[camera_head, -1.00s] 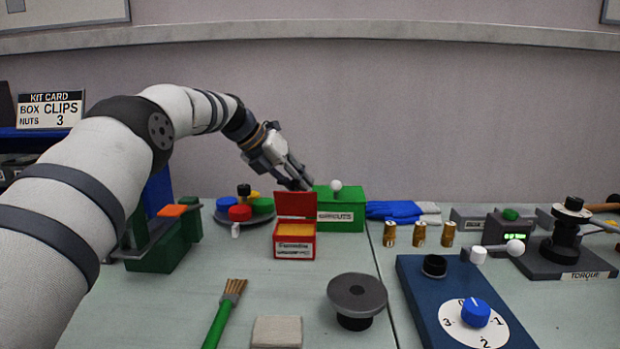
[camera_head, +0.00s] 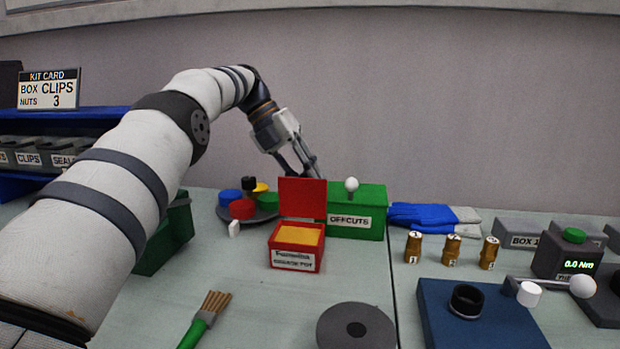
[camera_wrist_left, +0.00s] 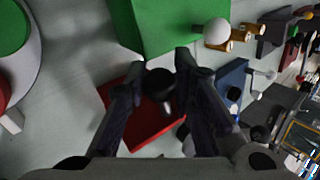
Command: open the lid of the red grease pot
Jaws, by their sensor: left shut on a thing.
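The red grease pot (camera_head: 296,262) stands on the bench with its front label facing me and yellow grease showing inside. Its red lid (camera_head: 302,198) stands upright at the pot's back edge, open. My left gripper (camera_head: 311,172) reaches down behind the lid, its fingertips partly hidden by it. In the left wrist view, the gripper (camera_wrist_left: 160,80) is shut on a small black knob (camera_wrist_left: 158,86) in front of the red lid (camera_wrist_left: 150,122). My right gripper is not in view.
A green OFFCUTS box (camera_head: 356,222) with a white ball knob stands close right of the lid. A round tray (camera_head: 262,214) with coloured pieces is at left. Bench in front of the pot is clear.

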